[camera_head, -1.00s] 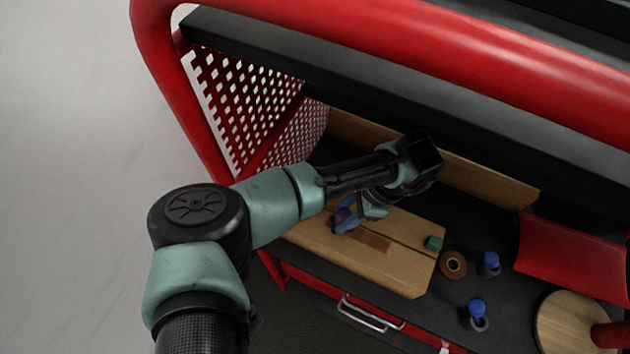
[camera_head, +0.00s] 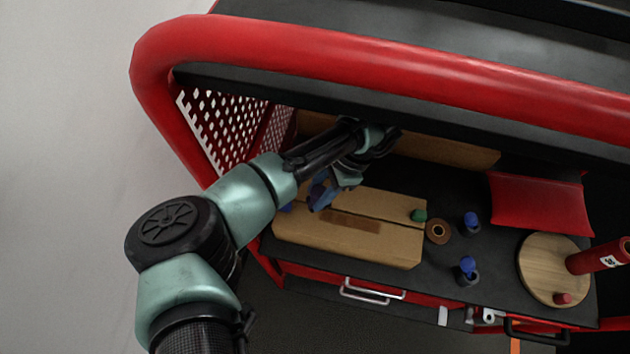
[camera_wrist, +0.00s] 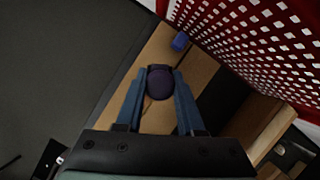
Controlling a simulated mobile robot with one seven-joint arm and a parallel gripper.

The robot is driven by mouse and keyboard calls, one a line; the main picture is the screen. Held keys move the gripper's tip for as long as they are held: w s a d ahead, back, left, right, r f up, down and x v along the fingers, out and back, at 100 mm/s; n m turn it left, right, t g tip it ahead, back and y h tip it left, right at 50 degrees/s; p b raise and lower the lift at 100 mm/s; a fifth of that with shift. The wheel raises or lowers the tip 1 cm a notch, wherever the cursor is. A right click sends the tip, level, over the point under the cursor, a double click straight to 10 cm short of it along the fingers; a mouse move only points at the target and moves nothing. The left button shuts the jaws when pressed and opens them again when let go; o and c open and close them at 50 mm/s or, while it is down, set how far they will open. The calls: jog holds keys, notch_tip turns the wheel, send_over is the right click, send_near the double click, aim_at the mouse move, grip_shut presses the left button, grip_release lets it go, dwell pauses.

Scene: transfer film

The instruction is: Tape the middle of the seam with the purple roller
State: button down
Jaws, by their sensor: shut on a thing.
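A closed cardboard box (camera_head: 390,245) lies on the dark bench top, with a seam running lengthwise along its top. A brown strip (camera_head: 350,222) lies on the near part of the top, beside the seam. My gripper (camera_head: 318,196) is shut on the purple roller (camera_wrist: 160,82), above the left half of the box. The fingers hide part of the roller in the head view; I cannot tell whether it touches the box. A blue piece (camera_head: 287,207) is at the box's left end and also shows in the wrist view (camera_wrist: 180,41). A green piece (camera_head: 418,215) sits at the right end.
A brown tape roll (camera_head: 438,232) and two blue-topped items (camera_head: 471,222) (camera_head: 467,268) stand right of the box. Further right are a red bin (camera_head: 540,203) and a round wooden board (camera_head: 545,270).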

jog(key=shift+r+p, duration=0.55)
jog(key=shift+r, duration=0.55)
